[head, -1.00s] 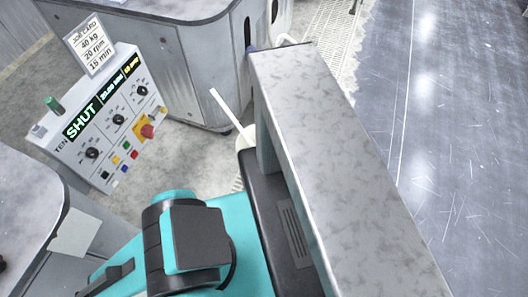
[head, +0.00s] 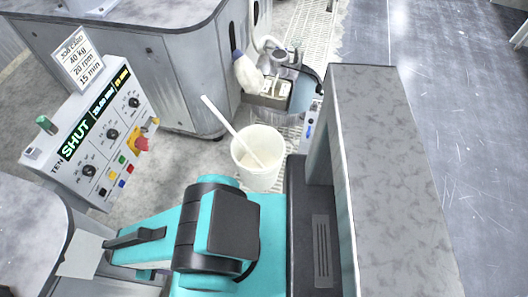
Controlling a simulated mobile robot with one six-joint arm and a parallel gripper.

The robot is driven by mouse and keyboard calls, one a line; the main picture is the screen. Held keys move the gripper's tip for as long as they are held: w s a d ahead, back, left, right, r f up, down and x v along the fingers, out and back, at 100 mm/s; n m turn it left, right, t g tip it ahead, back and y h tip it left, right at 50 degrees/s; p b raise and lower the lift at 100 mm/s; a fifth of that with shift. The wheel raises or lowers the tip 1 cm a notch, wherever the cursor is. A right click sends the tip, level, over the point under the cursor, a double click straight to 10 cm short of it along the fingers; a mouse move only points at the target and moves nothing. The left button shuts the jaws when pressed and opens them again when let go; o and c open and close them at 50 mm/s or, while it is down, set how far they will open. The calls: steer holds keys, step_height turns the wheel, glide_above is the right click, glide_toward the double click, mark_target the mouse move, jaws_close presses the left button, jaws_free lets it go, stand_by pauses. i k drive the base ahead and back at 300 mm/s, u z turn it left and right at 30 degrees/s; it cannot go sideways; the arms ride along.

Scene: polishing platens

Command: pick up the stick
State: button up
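The stick (head: 217,114) is a thin, pale, straight rod. It leans to the upper left out of a white bucket (head: 258,175). Its lower part shows inside the open bucket, and its upper end stands free above the rim. The bucket stands just beyond the teal and black parts of my robot body.
A control panel (head: 100,140) reading SHUT, with a job card (head: 78,58), stands at the left. A grey cabinet (head: 165,75) is behind the bucket. A white bottle (head: 247,73) sits beyond it. A tall grey beam (head: 390,170) blocks the right. Open floor (head: 460,110) lies farther right.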

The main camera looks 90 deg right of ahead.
mark_target(206, 99)
steer(key=u, duration=0.6)
steer(key=k, duration=0.1)
steer(key=z, duration=2.15)
steer(key=k, duration=0.95)
steer(key=u, duration=0.1)
steer(key=i, duration=0.8)
steer(key=u, duration=0.05)
